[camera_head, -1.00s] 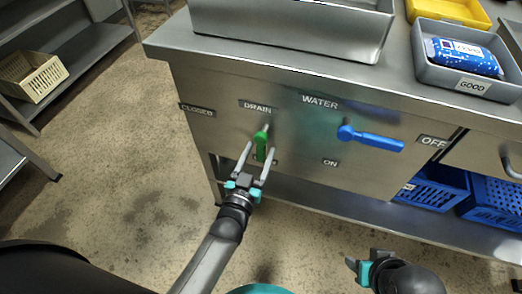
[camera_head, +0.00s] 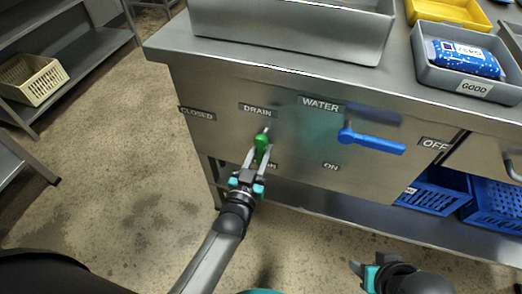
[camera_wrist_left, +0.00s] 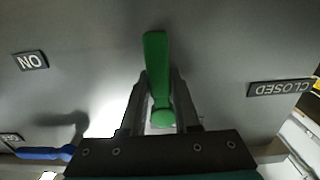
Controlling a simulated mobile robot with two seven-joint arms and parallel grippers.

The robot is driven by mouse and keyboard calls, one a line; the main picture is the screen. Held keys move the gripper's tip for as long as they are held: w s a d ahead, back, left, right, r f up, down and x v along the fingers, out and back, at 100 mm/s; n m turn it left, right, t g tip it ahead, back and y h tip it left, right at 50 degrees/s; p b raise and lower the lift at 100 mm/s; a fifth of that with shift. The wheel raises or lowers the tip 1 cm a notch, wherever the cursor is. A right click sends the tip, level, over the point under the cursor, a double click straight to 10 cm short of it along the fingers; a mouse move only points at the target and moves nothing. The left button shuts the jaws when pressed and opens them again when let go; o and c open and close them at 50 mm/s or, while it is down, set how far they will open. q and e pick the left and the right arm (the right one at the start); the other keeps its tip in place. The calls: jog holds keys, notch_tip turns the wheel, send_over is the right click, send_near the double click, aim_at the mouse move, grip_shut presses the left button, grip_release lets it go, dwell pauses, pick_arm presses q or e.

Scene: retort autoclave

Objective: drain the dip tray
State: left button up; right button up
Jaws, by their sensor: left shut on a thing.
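The green drain handle (camera_head: 262,141) is on the steel front panel under the DRAIN label (camera_head: 255,108). It hangs downward, toward a lower label that my gripper partly hides. My left gripper (camera_head: 260,156) is shut on the green handle, its fingers on either side of it. The left wrist view shows the green handle (camera_wrist_left: 156,70) between the two fingers. The steel dip tray (camera_head: 290,30) stands on the counter above; its inside is barely in view. My right gripper (camera_head: 362,270) is low at the right, apart from the panel; its opening is unclear.
A blue water handle (camera_head: 372,141) points right toward the OFF label (camera_head: 434,144). The CLOSED label (camera_head: 197,113) is left of the drain. A grey bin (camera_head: 468,87) marked GOOD sits on the counter. Blue crates (camera_head: 438,190) stand on the shelf below. Floor at left is open.

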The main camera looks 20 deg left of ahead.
pick_arm(q)
grip_shut()
dwell(0.8)
jog(key=shift+a, duration=0.1)
